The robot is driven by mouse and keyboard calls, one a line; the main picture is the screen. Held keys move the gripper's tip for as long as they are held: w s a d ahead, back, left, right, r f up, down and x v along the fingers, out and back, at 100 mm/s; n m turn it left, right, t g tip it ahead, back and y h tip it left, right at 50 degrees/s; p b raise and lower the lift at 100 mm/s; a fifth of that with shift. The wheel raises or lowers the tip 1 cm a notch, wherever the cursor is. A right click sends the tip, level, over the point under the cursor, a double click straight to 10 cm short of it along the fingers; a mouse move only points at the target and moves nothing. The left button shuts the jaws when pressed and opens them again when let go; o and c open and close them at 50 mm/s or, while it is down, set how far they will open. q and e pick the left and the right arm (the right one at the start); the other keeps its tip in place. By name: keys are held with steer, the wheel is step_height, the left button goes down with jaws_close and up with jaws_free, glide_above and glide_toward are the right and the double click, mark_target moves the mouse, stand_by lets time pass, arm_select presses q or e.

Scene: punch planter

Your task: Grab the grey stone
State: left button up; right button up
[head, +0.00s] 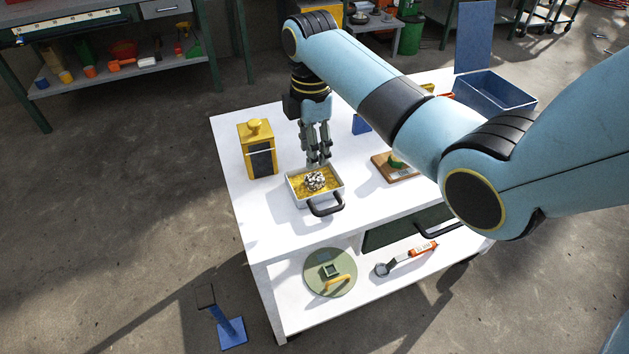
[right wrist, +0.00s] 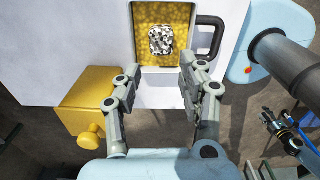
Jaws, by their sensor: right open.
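The grey stone (head: 314,180) is a speckled grey and white lump. It lies on yellow grainy material in a small white tray (head: 333,200) with a black handle, on the white table. In the right wrist view the stone (right wrist: 161,41) shows beyond the fingertips, near the middle top. My right gripper (head: 318,160) points down just behind the tray in the head view. In the right wrist view its two fingers (right wrist: 160,75) are apart with nothing between them. The stone is clear of the fingers.
A yellow box with a knob (head: 258,150) stands left of the tray. A wooden board (head: 386,170) with a green and white item lies to the right. A blue open bin (head: 495,92) is at the back right. The table front (head: 270,215) is clear.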

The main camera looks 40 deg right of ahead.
mark_target(314, 176)
step_height(314, 176, down, 4)
steer(key=shift+r, duration=0.25)
steer(key=f, duration=0.1)
steer(key=f+b, duration=0.1)
steer(key=f, duration=0.3)
steer(key=shift+s+d+b, duration=0.15)
steer(key=shift+d+b, duration=0.1)
steer(key=shift+b, duration=0.1)
steer(key=shift+c, duration=0.2)
jaws_close()
steer(key=shift+r, duration=0.1)
